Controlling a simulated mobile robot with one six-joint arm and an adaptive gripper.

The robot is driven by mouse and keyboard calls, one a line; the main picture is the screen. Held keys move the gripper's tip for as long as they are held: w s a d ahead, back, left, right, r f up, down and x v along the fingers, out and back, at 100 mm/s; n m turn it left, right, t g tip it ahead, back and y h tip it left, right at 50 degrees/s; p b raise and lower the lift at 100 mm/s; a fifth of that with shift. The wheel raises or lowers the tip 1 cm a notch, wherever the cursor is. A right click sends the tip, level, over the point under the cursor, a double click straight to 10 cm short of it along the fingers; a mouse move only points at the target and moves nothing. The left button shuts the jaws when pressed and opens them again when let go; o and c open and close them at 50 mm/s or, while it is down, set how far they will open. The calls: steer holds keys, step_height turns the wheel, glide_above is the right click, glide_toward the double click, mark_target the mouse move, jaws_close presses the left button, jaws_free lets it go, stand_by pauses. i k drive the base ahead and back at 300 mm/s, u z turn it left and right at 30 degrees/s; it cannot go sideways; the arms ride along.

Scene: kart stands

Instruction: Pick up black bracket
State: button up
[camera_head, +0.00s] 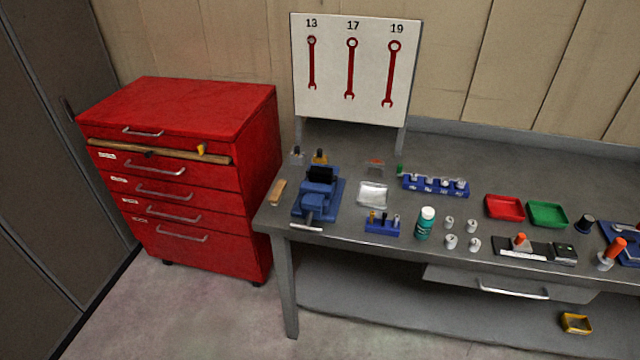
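A small black piece (321,174) sits at the top of the blue vise (316,197) near the left end of the workbench. It may be the black bracket, but it is too small to make out its shape. It appears to be between the vise jaws; I cannot tell how tightly it is held. My gripper is not in view.
The grey workbench (345,226) also holds a clear tray (373,194), a blue socket rack (436,186), a green bottle (425,223), red (505,208) and green (547,214) trays and several small metal parts. A red drawer cabinet (185,170) stands left; floor in front is clear.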

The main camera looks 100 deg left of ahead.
mark_target(315, 171)
steer(key=z, duration=0.05)
steer(key=k, duration=2.3)
steer(key=u, duration=2.1)
steer(key=i, duration=0.25)
steer(key=z, duration=0.5)
